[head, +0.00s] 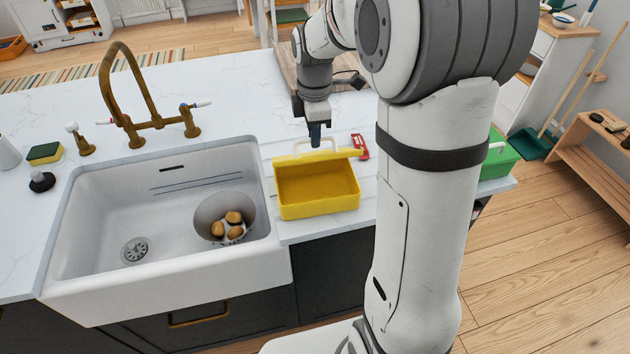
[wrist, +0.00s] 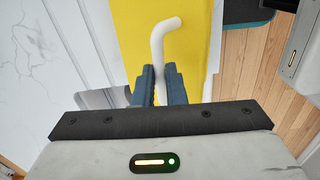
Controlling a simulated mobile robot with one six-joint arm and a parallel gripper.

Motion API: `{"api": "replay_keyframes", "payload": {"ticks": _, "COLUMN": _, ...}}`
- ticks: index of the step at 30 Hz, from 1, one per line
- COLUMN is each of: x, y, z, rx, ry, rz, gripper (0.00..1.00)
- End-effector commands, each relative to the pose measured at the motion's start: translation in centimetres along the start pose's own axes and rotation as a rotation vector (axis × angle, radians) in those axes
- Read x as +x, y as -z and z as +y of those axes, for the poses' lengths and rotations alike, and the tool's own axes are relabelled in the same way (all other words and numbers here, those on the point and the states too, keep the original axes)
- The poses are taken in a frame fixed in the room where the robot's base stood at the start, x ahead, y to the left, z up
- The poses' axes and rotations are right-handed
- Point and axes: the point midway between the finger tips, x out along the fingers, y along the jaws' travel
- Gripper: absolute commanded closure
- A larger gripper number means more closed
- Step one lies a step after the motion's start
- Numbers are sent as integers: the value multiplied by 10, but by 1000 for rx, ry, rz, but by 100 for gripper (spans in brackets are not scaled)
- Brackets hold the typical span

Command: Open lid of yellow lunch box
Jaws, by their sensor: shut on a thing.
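The yellow lunch box (head: 318,203) stands on the white counter just right of the sink, with its open inside facing up. Its yellow lid (head: 335,155) is raised at the back edge of the box. The lid also fills the middle of the wrist view (wrist: 190,45). A white handle (wrist: 160,42) is on the lid. My gripper (head: 315,140) is over the lid at the back of the box. In the wrist view its blue-grey fingers (wrist: 155,85) are shut on the white handle.
The sink (head: 130,230) with a bowl of potatoes (head: 225,215) is left of the box. A red object (head: 360,147) lies close behind the lid. A green box (head: 500,155) stands at the counter's right end. The brass faucet (head: 140,105) rises behind the sink.

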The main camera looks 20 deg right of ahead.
Motion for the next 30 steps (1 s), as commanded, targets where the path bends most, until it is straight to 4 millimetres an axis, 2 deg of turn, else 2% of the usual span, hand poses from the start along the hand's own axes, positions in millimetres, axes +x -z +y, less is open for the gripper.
{"api": "replay_keyframes", "payload": {"ticks": 30, "x": -6, "y": 0, "z": 15, "rx": 0, "ry": 0, "rz": 0, "gripper": 95}}
